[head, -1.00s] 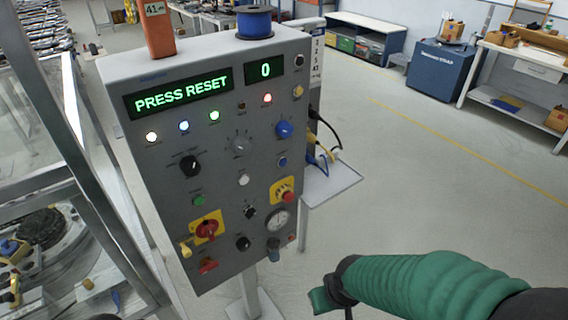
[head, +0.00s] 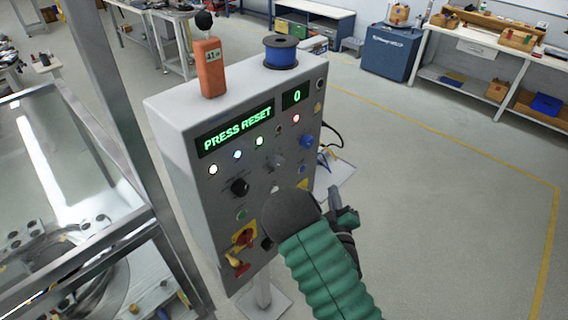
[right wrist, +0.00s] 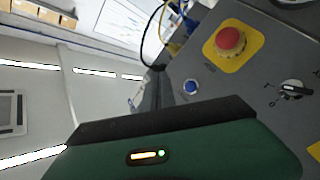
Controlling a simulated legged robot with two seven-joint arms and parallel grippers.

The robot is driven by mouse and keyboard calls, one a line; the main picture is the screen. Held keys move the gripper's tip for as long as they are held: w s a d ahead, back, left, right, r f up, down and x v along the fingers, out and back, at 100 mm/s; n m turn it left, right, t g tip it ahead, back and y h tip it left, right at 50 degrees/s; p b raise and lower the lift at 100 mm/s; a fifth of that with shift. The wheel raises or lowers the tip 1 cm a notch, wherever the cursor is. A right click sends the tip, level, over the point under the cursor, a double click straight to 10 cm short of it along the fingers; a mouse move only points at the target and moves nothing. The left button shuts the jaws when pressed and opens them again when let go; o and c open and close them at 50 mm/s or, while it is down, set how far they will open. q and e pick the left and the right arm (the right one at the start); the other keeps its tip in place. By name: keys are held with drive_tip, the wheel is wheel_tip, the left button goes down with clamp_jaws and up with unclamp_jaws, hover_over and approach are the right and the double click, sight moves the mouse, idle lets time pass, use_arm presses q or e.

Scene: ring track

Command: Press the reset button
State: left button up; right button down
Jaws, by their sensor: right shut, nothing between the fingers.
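The grey control panel (head: 186,124) stands left of centre in the head view, its display (head: 238,128) reading "PRESS RESET". A small blue button (right wrist: 191,87) shows in the right wrist view, beside a red mushroom button (right wrist: 229,40) on a yellow plate. The labels are too small to read, so I cannot tell which control is reset. My right gripper (head: 344,208) is shut and empty, in front of the panel's lower right side. My arm hides several lower controls in the head view. My left gripper is out of view.
An orange device (head: 210,68) and a blue spool (head: 281,52) stand on the panel's top. A metal-framed glass enclosure (head: 75,190) is close on the left. Open floor (head: 450,200) lies to the right, with cables beside the panel.

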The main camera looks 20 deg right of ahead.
sight(302, 168)
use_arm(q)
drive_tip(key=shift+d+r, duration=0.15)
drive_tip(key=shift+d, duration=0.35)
use_arm(e)
drive_tip(key=w+a, duration=0.3)
drive_tip(key=w, duration=0.5)
drive_tip(key=shift+a+r+t, duration=0.25)
drive_tip(key=shift+t, duration=0.05)
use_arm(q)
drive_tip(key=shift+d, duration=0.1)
use_arm(e)
drive_tip(key=shift+d, duration=0.15)
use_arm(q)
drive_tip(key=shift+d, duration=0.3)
use_arm(e)
drive_tip(key=shift+d+f, duration=0.1)
drive_tip(key=shift+d, duration=0.2)
